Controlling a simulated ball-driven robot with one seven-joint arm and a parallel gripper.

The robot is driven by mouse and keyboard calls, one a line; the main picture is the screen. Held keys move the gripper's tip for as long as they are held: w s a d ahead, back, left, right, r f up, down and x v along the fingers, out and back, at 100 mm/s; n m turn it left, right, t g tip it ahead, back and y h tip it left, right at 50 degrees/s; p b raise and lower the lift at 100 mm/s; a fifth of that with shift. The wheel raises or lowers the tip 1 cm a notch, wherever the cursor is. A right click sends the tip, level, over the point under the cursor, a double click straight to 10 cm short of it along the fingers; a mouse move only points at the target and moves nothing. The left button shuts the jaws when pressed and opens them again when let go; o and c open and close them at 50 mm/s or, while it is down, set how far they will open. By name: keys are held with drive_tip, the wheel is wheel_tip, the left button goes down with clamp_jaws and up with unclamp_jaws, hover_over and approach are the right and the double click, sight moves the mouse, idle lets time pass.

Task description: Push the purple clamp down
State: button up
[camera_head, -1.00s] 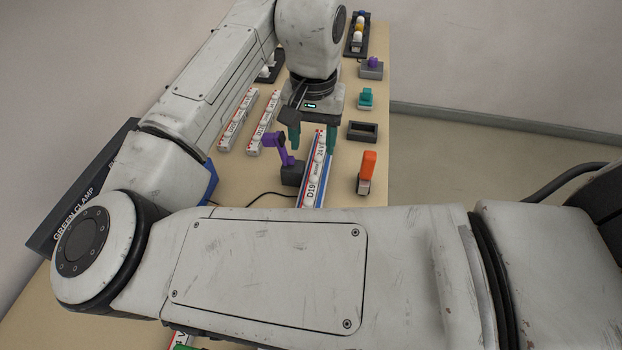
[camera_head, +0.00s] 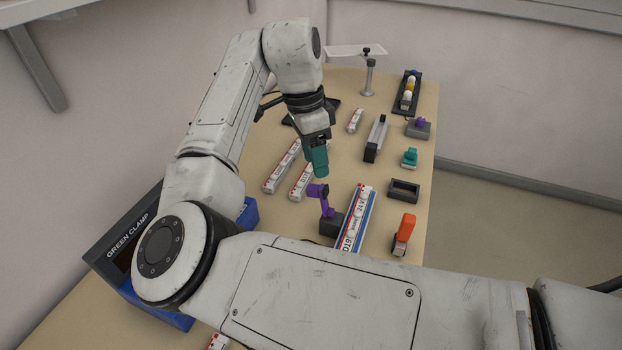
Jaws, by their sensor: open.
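The purple clamp (camera_head: 320,196) stands on a dark base (camera_head: 331,226) left of the labelled white strip. Its arm is raised and its head tilts up to the left. My gripper (camera_head: 318,162) with teal fingers is open and empty, just above and behind the clamp's head in the picture. The fingers overlap from this side, so the gap between them is hidden. I cannot tell whether they touch the clamp; they look slightly apart. A second, smaller purple part (camera_head: 420,122) sits on a grey block at the back right.
A white strip (camera_head: 357,218) on a blue-edged rail lies right of the clamp. An orange-handled clamp (camera_head: 405,229), a dark open frame (camera_head: 404,191) and a teal clamp (camera_head: 409,156) stand along the right. A "GREEN CLAMP" bin (camera_head: 128,236) is at left. Two white strips (camera_head: 282,170) lie behind.

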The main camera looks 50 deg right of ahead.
sight(312, 186)
drive_tip(key=w+a+r+m+g+h+p, duration=0.1)
drive_tip(key=w+a+r+m+g+p, duration=0.1)
drive_tip(key=w+m, duration=0.45)
drive_tip(key=shift+m, duration=0.75)
drive_tip(key=x, duration=0.7)
drive_tip(key=s+x, duration=0.1)
drive_tip(key=x, duration=0.3)
drive_tip(key=shift+s+d, duration=0.2)
drive_tip(key=shift+d, duration=0.1)
drive_tip(key=shift+c, duration=0.4)
clamp_jaws()
